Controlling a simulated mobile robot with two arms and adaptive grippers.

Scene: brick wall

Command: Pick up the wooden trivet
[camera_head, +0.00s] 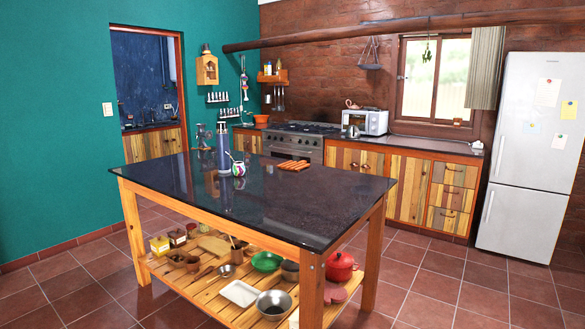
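The wooden trivet (294,165) is a flat, slatted, orange-brown piece. It lies near the far edge of the dark, glossy top of the kitchen island (310,205). The table top around it is bare. A blue flask and a small cup stand to its left, apart from it. Neither of my grippers shows in the head view.
On the island stand a tall blue flask (223,147) and a small cup with a straw (238,169). The island's lower shelf holds bowls, a red pot (340,267) and other kitchenware. Behind are a stove (297,141), counters and a fridge (533,150). Tiled floor is free around the island.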

